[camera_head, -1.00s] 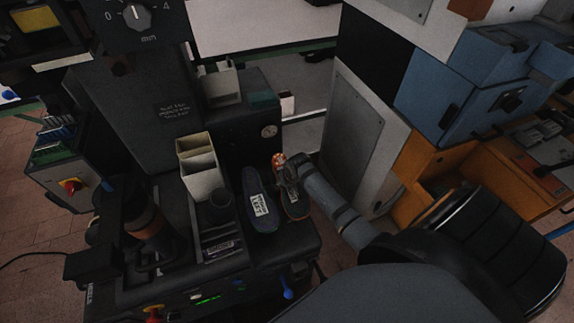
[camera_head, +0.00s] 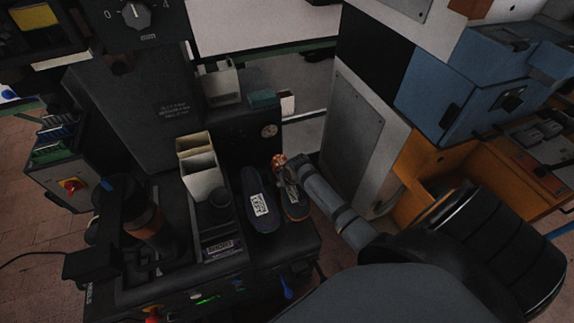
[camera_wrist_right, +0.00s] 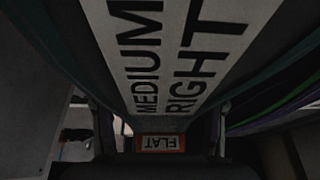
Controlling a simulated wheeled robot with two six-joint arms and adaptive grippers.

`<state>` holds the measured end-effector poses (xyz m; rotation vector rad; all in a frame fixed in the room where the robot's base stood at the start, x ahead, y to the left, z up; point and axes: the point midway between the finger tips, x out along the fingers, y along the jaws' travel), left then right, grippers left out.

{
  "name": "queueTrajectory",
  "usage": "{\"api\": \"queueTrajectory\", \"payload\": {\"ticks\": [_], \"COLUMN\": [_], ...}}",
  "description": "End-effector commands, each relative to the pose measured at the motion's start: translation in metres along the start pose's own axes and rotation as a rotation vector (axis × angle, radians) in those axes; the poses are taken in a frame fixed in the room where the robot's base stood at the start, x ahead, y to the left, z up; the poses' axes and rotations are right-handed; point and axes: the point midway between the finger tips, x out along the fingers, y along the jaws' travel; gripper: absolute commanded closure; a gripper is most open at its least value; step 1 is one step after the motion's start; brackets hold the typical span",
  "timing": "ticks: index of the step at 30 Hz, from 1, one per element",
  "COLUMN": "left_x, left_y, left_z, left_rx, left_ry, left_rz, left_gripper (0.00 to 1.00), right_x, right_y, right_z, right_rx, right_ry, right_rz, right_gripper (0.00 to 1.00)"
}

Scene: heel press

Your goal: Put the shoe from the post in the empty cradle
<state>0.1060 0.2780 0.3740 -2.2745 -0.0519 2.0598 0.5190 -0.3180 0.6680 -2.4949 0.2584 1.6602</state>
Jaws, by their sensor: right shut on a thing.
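A dark blue shoe shape (camera_head: 261,207) with a white label lies on the black machine shelf in the head view. Close on its right lies a dark shoe (camera_head: 297,207) with an orange edge. My right gripper (camera_head: 284,178) is over the far end of this right-hand shoe and shut on it. In the right wrist view a large label (camera_wrist_right: 180,60) reading MEDIUM RIGHT fills the top, with a small orange-bordered FLAT label (camera_wrist_right: 160,143) below. The gripper and shoe hide the cradle beneath; I cannot tell whether the shoe touches it. My left gripper is out of view.
A dark upright post with a brown band (camera_head: 146,220) stands at the left. A grey cabinet (camera_head: 357,140) rises close to the right of my arm.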

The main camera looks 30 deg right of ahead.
Motion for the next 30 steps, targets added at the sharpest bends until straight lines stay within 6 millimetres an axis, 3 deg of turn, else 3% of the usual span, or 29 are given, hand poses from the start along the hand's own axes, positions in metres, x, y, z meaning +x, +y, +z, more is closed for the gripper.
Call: {"api": "queueTrajectory", "payload": {"ticks": [10, 11, 16, 26, 30], "left_x": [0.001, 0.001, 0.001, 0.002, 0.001], "left_y": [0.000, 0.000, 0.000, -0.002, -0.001], "left_z": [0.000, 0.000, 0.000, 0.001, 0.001], "left_rx": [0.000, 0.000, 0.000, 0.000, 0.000], "left_ry": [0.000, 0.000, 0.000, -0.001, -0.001], "left_rz": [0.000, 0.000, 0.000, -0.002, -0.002], "left_gripper": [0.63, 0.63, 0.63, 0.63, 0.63], "right_x": [0.004, 0.004, 0.004, 0.004, -0.010], "right_y": [0.000, 0.000, 0.000, 0.000, 0.001], "right_z": [0.000, 0.000, 0.001, 0.003, 0.002], "right_rx": [0.000, 0.000, 0.000, 0.000, 0.000], "right_ry": [0.004, 0.004, 0.002, -0.003, 0.001], "right_rz": [-0.001, -0.001, -0.001, 0.001, 0.002], "right_gripper": [1.00, 0.38, 0.15, 0.14, 0.14]}}
